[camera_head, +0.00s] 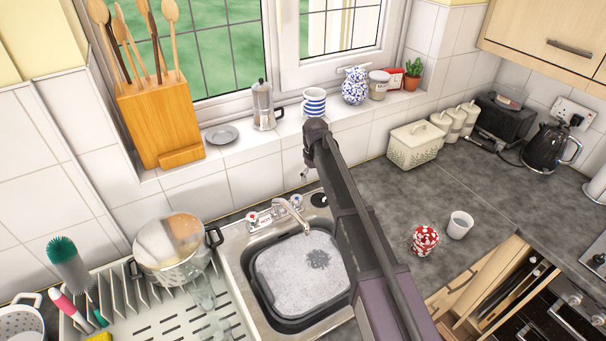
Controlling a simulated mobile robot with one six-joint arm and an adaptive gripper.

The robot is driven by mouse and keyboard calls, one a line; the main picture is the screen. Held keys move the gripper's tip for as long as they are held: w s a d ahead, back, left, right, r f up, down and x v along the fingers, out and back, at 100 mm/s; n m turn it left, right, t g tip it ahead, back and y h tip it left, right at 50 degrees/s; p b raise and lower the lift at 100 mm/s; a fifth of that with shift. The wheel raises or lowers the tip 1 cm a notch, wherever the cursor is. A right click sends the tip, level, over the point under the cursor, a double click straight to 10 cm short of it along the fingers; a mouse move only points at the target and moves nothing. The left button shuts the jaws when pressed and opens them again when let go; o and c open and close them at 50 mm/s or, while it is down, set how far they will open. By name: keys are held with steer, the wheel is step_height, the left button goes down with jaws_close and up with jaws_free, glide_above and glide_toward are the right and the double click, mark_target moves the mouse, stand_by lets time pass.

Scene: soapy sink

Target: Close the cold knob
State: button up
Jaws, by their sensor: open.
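The cold knob (296,201) is the right-hand knob of the sink tap, small and pale with a bluish mark. The hot knob (253,217) with a red mark is at the left. The curved metal spout (293,213) between them reaches over the soapy basin. Whether the knob is turned on is too small to tell.
A glass-lidded pot (178,250) stands on the drying rack (150,318) left of the sink. A striped mug (314,103) and a moka pot (263,106) stand on the windowsill behind. A white cup (460,225) and a red-and-white item (425,240) are on the right counter.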

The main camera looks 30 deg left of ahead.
steer(key=d+f+m+b, duration=0.1)
steer(key=d+m, duration=0.1)
steer(key=d, duration=1)
steer(key=s+d+f+m+b, duration=0.1)
steer(key=d+f+m+b, duration=0.1)
steer(key=d, duration=1)
steer(key=shift+s+d+m, duration=0.3)
steer(key=shift+m, duration=0.3)
steer(key=s+d+f+m+b, duration=0.1)
steer(key=s+d+m, duration=0.1)
steer(key=s+d, duration=0.3)
steer(key=s+d+f+m+b, duration=0.2)
steer(key=s+d, duration=0.3)
steer(key=d, duration=0.7)
steer(key=s+d+f+m+b, duration=0.1)
steer(key=s+d+m, duration=0.2)
steer(key=d, duration=0.6)
steer(key=shift+s+d+f+m+b, duration=0.2)
steer(key=shift+s+f+m+b, duration=0.15)
steer(key=shift+s, duration=0.75)
